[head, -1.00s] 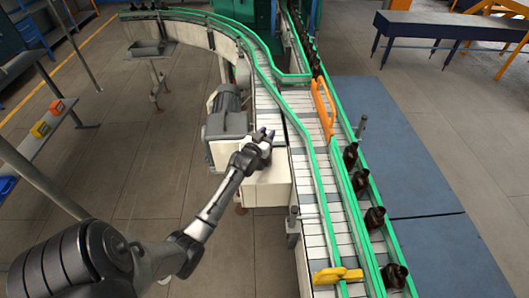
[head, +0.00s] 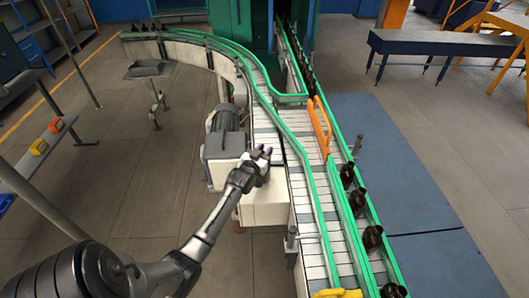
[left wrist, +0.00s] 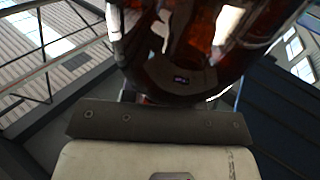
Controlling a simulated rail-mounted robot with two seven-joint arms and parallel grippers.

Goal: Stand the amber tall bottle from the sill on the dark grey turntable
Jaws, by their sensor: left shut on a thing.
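My left gripper (head: 264,154) is beside the left side of the conveyor, near a grey motor housing. It is shut on a glossy amber bottle (left wrist: 190,45), which fills the top of the left wrist view; only part of it shows. In the head view I cannot make out the held bottle at the fingertips. I cannot identify the dark grey turntable or the sill in either view. My right gripper is not in view.
A conveyor (head: 303,215) with green rails runs away from me. Several dark bottles (head: 372,237) stand along its right lane. A grey motor (head: 222,130) is behind my left gripper. A blue floor mat (head: 400,170) lies clear at right.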

